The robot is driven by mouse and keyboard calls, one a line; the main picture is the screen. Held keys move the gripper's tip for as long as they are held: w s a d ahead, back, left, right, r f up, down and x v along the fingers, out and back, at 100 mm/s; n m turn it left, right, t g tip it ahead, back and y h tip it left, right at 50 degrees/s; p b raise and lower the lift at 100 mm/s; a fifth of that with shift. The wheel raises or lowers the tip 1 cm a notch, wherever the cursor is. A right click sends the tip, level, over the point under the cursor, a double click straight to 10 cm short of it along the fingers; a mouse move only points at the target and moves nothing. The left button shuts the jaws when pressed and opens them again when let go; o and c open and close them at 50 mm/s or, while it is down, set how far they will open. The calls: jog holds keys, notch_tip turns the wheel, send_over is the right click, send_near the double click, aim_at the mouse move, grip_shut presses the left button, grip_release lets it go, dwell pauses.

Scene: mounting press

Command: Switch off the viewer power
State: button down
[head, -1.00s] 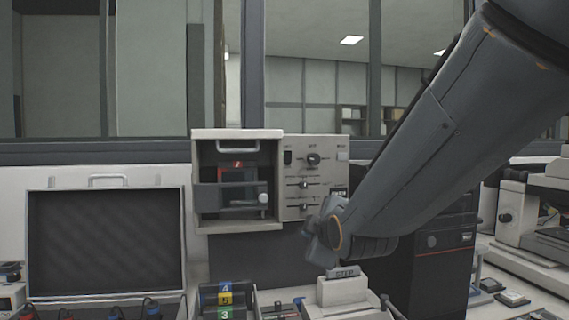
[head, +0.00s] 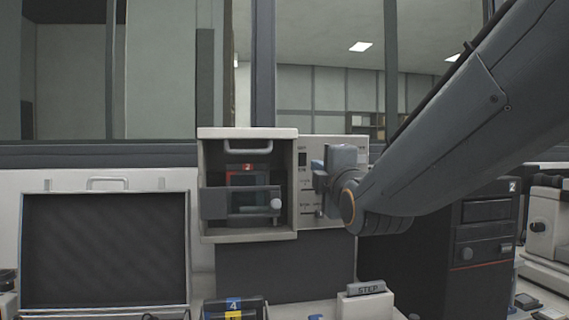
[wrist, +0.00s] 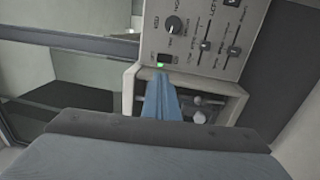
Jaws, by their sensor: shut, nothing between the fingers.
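The viewer is a pale box with an open compartment (head: 203,185) on its left and a control panel (head: 352,143) on its right. A small dark rocker switch (head: 302,158) sits at the panel's upper left. In the wrist view the switch (wrist: 165,58) shows a lit green spot at its lower end. My gripper (head: 318,180) is in front of the panel, hiding the knob and most of the sliders in the head view. In the wrist view its shut, empty fingers (wrist: 161,74) point at the panel, with tips just below the switch. I cannot tell whether they touch.
In the wrist view a round knob (wrist: 173,25) and sliders (wrist: 205,46) lie close to the switch. An open case (head: 105,250) stands left, a dark computer tower (head: 480,250) right. A STEP block (head: 366,288) and numbered cylinders (head: 233,305) are in front.

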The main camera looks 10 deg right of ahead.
aim_at(301, 156)
jog(key=w, duration=0.4)
jog(key=w+r, duration=0.1)
jog(key=w, duration=0.3)
jog(key=w+p, duration=0.1)
jog(key=w, duration=0.3)
jog(key=shift+w+r, duration=0.25)
jog(key=shift+w, duration=0.15)
